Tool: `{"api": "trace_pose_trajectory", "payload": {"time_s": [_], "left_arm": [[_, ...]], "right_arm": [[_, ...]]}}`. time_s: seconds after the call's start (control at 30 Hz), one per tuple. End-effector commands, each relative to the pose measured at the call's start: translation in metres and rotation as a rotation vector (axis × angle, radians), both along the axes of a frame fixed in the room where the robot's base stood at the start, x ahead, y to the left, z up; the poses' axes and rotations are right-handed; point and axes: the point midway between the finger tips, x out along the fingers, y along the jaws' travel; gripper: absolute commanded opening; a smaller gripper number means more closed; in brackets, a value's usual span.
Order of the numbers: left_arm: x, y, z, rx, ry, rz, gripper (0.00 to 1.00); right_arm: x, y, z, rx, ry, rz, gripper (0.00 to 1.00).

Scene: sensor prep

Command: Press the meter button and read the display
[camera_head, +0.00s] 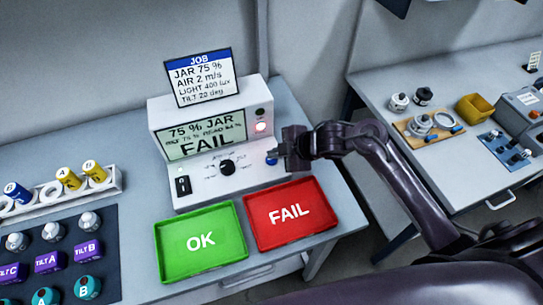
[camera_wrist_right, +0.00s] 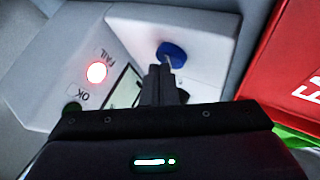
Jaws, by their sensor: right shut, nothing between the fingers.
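The white meter (camera_head: 240,185) stands on the bench with a blue button (camera_head: 271,160) at its right front. Its display (camera_head: 205,137) reads "75 % JAR" and "FAIL"; the small middle line is not clearly legible. The red FAIL lamp (camera_head: 261,127) is lit; the OK lamp (camera_wrist_right: 72,108) is dark. My right gripper (camera_head: 277,153) is shut and empty, its tips at the button. In the right wrist view the tips (camera_wrist_right: 160,75) sit just by the blue button (camera_wrist_right: 173,54); contact cannot be told. My left gripper is out of view.
A JOB card (camera_head: 201,78) above the meter lists JAR 75 %, AIR, LIGHT and TILT. A green OK tray (camera_head: 173,262) and a red FAIL tray (camera_head: 290,240) lie in front, both empty. Sensor racks (camera_head: 107,245) stand left. A second table (camera_head: 470,75) is at right.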

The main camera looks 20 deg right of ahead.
Motion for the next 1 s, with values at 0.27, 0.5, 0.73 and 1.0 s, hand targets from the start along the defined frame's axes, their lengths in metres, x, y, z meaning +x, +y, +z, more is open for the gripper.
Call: {"api": "trace_pose_trajectory", "payload": {"time_s": [0.27, 0.5, 0.73, 1.0], "left_arm": [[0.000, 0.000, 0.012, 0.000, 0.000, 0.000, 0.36], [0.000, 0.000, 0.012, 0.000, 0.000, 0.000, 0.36], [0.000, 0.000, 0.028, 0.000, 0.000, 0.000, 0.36], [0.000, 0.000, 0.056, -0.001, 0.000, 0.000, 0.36]], "right_arm": [[0.000, 0.000, 0.012, 0.000, 0.000, 0.000, 0.00], [0.000, 0.000, 0.012, 0.001, -0.001, 0.000, 0.00], [0.001, 0.000, 0.028, -0.001, -0.002, 0.001, 0.00], [0.000, 0.000, 0.056, 0.000, -0.002, 0.001, 0.00]]}}
